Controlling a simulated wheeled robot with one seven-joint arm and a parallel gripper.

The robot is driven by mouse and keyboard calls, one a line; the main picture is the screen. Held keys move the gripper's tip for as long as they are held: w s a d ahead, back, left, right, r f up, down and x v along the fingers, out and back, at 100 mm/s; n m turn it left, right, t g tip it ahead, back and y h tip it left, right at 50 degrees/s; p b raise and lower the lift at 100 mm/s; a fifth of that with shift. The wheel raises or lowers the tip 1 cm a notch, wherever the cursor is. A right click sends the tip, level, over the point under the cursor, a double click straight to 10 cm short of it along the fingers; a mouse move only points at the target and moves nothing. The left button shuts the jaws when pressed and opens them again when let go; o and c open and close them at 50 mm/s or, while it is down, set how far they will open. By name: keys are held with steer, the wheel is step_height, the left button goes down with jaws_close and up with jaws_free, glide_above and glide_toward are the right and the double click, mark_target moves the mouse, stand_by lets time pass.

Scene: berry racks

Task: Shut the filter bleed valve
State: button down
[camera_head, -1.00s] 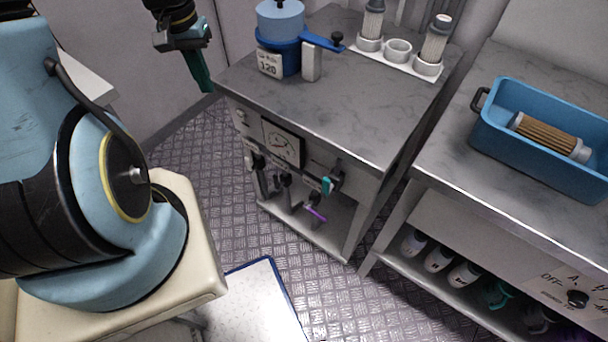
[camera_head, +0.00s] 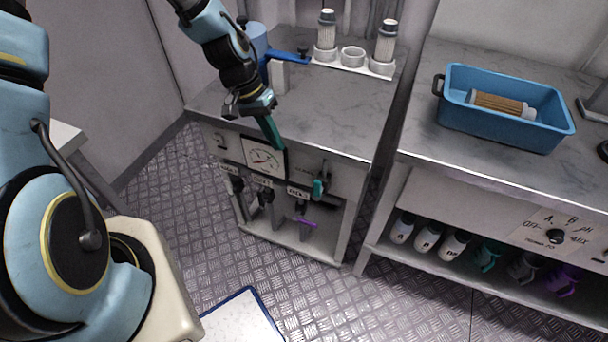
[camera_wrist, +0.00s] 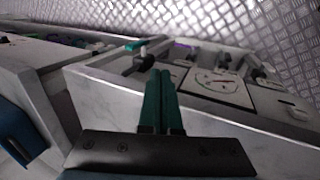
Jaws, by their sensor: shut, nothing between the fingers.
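A valve with a teal handle (camera_head: 318,188) is on the front of the steel cabinet, right of the dial gauge (camera_head: 264,157). Its small label is unreadable, so I cannot confirm it is the filter bleed valve. It shows in the wrist view (camera_wrist: 136,46) beyond and left of my fingertips. My gripper (camera_head: 279,147), with green fingers, is in front of the cabinet's upper edge, by the gauge's upper right. It is left of the teal handle and apart from it. In the wrist view the fingers (camera_wrist: 161,72) are together and empty.
Several dark valves (camera_head: 266,196) and a purple lever (camera_head: 306,222) sit low on the cabinet. A blue filter housing (camera_head: 258,40) and white cartridge rack (camera_head: 352,58) stand on top. Right of a narrow gap, another bench holds a blue tub (camera_head: 505,132).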

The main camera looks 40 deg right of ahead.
mark_target(319, 187)
steer(key=s+d+f+p, duration=0.4)
steer(key=s+f, duration=0.2)
steer(key=f, duration=0.3)
steer(key=shift+s+f+p, duration=0.15)
steer(key=shift+s+p, duration=0.05)
steer(key=shift+p, duration=0.15)
steer(key=shift+s+d, duration=0.1)
steer(key=shift+d, duration=0.05)
stand_by(0.3)
